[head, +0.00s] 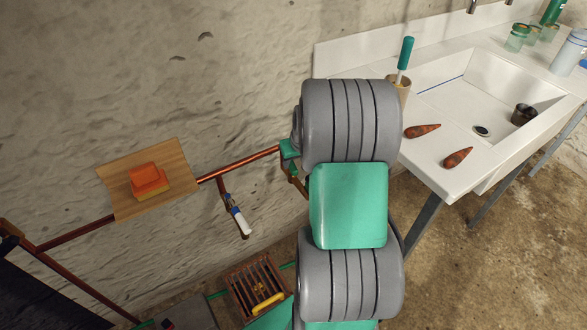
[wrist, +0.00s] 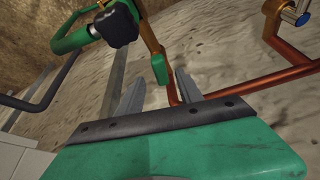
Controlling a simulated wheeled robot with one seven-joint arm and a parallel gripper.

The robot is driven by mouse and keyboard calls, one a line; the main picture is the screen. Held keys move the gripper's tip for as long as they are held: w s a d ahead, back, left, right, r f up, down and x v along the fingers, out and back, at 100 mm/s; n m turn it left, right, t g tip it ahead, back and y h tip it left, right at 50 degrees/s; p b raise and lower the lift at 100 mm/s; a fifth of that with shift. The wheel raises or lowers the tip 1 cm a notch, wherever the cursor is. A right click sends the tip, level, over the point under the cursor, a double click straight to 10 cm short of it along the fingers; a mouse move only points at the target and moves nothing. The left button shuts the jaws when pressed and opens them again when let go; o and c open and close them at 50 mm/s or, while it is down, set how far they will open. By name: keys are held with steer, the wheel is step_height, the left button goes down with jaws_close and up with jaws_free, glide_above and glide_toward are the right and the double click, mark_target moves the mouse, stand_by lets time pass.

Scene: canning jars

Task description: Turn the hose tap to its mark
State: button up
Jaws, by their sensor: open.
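The hose tap shows in the wrist view as a brass body (wrist: 149,32) with a green lever end (wrist: 159,69) and a green hose (wrist: 75,40) at the upper left. A dark, rounded part sits beside it. My gripper (wrist: 158,90) is open, its two grey fingers apart. The lever end appears between and just beyond the fingertips; I cannot tell whether they touch it. In the head view, a green part (head: 289,149) and brass piece show beside my arm, which hides my gripper and much of that area. I cannot make out a mark.
A copper pipe (head: 240,164) runs along the wall, with a blue-and-white-handled valve (head: 238,215) below it. A wooden board (head: 118,181) holds an orange block. A white sink (head: 440,165) stands right of my arm. A grate (head: 245,285) is below.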

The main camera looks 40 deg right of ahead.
mark_target(293, 166)
steer(key=x, duration=0.3)
steer(key=shift+w+f, duration=0.1)
steer(key=shift+f, duration=0.2)
jaws_close()
stand_by(0.3)
